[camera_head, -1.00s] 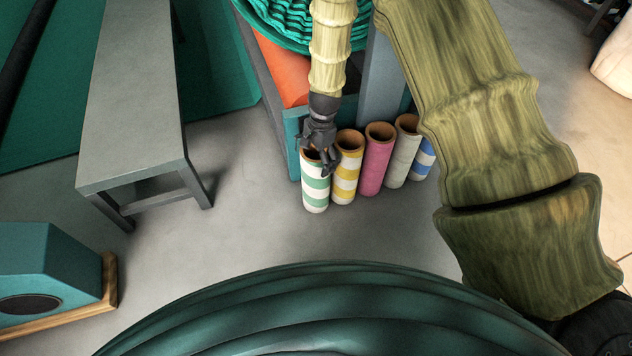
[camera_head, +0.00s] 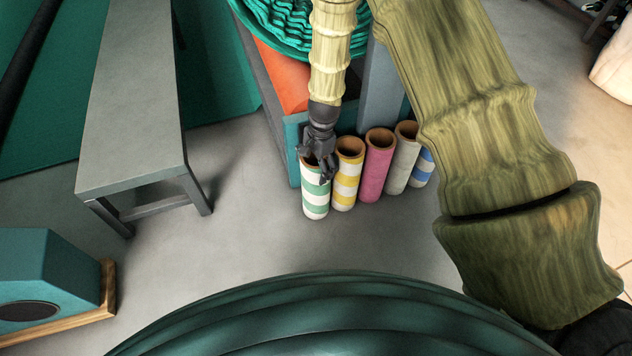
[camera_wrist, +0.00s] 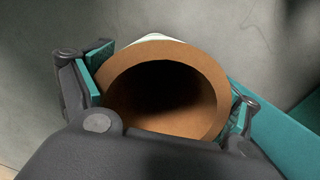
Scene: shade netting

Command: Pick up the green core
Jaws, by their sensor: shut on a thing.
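The green core (camera_head: 315,198) is a hollow upright tube with green and white stripes, at the left end of a row of tubes in the head view. My gripper (camera_head: 317,170) is at its top, with its fingers on either side of the rim. In the wrist view, the core's round brown open end (camera_wrist: 207,72) sits between the two teal-padded fingertips of my gripper (camera_wrist: 165,98), which is shut on it. The head view does not clearly show whether its lower end touches the floor.
To its right stand a yellow-striped core (camera_head: 346,184), a pink core (camera_head: 375,172), a pale core (camera_head: 400,165) and a blue-striped core (camera_head: 424,167). A teal-edged rack (camera_head: 291,150) is behind. A grey bench (camera_head: 132,120) stands left. The floor in front is clear.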

